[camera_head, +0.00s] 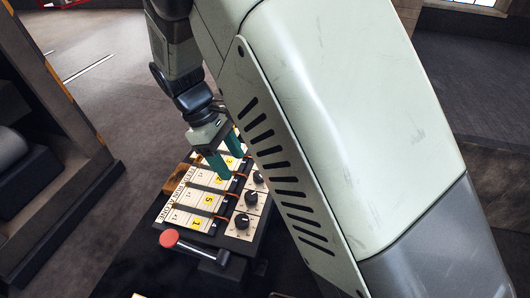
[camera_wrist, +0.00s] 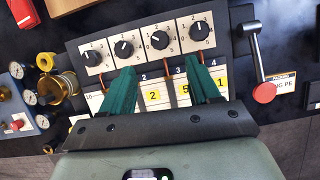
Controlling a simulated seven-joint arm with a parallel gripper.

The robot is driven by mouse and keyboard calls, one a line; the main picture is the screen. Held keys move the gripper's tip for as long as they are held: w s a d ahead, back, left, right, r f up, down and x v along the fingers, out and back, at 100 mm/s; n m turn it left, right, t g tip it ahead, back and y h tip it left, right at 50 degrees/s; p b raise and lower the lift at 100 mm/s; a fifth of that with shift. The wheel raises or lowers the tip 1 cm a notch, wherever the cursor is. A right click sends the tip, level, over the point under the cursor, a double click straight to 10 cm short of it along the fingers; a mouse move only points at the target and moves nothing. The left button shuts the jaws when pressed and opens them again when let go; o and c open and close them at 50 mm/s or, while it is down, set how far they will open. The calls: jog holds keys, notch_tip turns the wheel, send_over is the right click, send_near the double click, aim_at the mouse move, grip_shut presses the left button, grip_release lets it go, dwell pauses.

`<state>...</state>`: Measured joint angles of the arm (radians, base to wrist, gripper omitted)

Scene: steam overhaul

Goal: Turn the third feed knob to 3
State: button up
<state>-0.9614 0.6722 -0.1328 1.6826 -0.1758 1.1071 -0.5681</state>
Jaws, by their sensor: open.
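The feed panel shows a row of black knobs on pale dial cards. Counting from the left in the wrist view, the third feed knob (camera_wrist: 159,39) has its light mark toward the upper left; I cannot read its exact setting. In the head view I take it as the second knob (camera_head: 251,198) from the bottom. My gripper (camera_wrist: 162,70) is open and empty, with green fingers spread below the knob row, the third knob lying beyond the gap between them. In the head view my gripper (camera_head: 233,167) hangs over the panel's upper part.
A red-balled lever (camera_wrist: 264,92) stands right of the panel. Other knobs (camera_wrist: 200,30) flank the third closely. Yellow number tags, including a 5 (camera_wrist: 185,89), lie below. Brass fittings and gauges (camera_wrist: 57,87) are at the left. My arm hides part of the panel in the head view.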

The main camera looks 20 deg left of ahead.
aim_at(250, 194)
jog(key=x, duration=1.1)
jog(key=shift+r, duration=0.1)
jog(key=c, duration=1)
jog(key=shift+c, duration=0.2)
